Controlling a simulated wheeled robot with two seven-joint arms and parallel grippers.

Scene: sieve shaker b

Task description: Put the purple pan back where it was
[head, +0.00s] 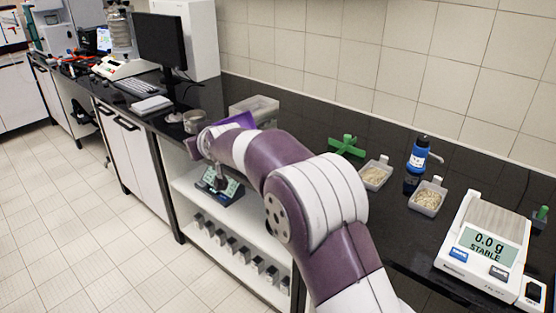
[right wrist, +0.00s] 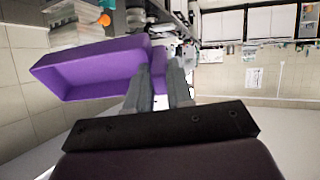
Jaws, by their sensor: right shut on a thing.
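The purple pan (head: 236,121) shows in part in the head view, behind my right forearm and over the edge of the black counter. In the right wrist view the purple pan (right wrist: 95,72) is an open rectangular tray, lying to the left of the fingers. My right gripper (right wrist: 163,72) is shut on the end of the pan; the fingers reach its right-hand end. In the head view my arm hides the fingertips and much of the pan. My left gripper is in neither view.
A clear box (head: 262,104) stands on the counter behind the pan. A small grey pot (head: 194,122) stands left of it. To the right are a green cross-shaped object (head: 346,146), sample trays (head: 375,174), a blue bottle (head: 418,154) and a scale (head: 480,250). Open shelves (head: 215,245) lie below.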

